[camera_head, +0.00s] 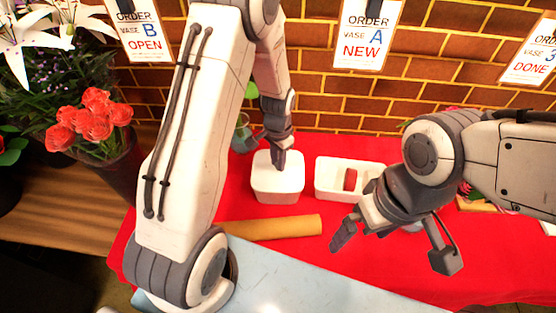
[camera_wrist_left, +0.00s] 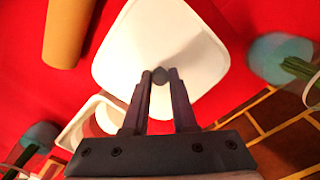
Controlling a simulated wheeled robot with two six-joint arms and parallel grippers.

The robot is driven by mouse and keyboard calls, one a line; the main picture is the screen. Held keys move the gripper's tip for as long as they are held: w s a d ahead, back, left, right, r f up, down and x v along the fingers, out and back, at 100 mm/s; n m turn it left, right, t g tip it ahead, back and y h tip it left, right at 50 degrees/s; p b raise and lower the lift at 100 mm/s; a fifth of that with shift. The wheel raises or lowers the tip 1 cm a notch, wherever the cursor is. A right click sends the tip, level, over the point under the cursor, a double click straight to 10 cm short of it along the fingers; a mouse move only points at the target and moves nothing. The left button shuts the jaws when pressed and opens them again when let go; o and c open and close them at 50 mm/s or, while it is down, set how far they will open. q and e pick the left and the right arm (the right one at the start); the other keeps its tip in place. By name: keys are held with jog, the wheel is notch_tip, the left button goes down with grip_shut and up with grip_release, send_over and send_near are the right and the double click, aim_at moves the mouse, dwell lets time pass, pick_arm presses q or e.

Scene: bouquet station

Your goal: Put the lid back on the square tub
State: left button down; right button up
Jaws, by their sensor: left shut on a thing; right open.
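The square tub (camera_head: 278,195) is white and stands on the red cloth in the middle of the head view. Its white lid (camera_head: 265,165) lies over the top of the tub and looks roughly level; whether it is fully seated I cannot tell. My left gripper (camera_head: 281,165) comes down from above and is shut on the lid's small dark knob. In the left wrist view the fingertips (camera_wrist_left: 161,76) pinch that knob at the middle of the lid (camera_wrist_left: 150,40), which hides the tub. My right gripper (camera_head: 393,252) is open and empty, at the right above the cloth.
A white divided container (camera_head: 325,178) stands just right of the tub. A brown roll (camera_head: 275,228) lies in front, beside a pale grey surface (camera_head: 300,285). A greenish vessel (camera_head: 243,136) stands behind left. Red flowers (camera_head: 95,118) are at the left; a brick wall (camera_head: 320,100) is behind.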

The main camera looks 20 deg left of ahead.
pick_arm(q)
jog(key=shift+c, duration=0.8)
grip_release()
jog(key=shift+r+p, duration=3.05)
jog(key=shift+r, duration=0.45)
grip_shut()
jog(key=shift+f, duration=0.3)
